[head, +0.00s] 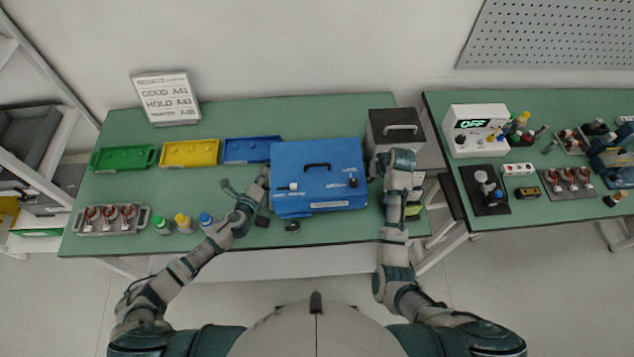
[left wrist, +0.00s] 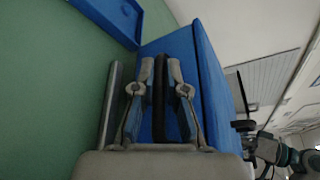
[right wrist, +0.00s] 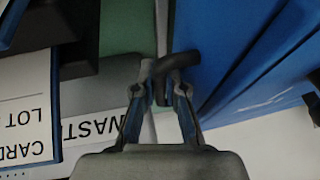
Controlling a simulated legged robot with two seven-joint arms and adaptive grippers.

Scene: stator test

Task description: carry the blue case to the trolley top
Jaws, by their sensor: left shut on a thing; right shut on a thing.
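The blue case (head: 318,163) is upright at the front right of the green bench, a black handle on its top. It also shows in the left wrist view (left wrist: 215,90) and the right wrist view (right wrist: 225,45). My left gripper (head: 264,182) is at its left side, shut on a black side handle (left wrist: 160,100). My right gripper (head: 376,165) is at its right side, shut on the other black side handle (right wrist: 170,65). I cannot tell whether the case touches the bench. I cannot make out a trolley top.
The green bench (head: 250,115) holds green (head: 124,158), yellow (head: 190,153) and blue (head: 248,150) trays. A grey box (head: 394,128) stands right of the case. Small bottles (head: 183,222) and a dark round part (head: 292,226) lie near the front edge. A second bench (head: 455,105) is at right.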

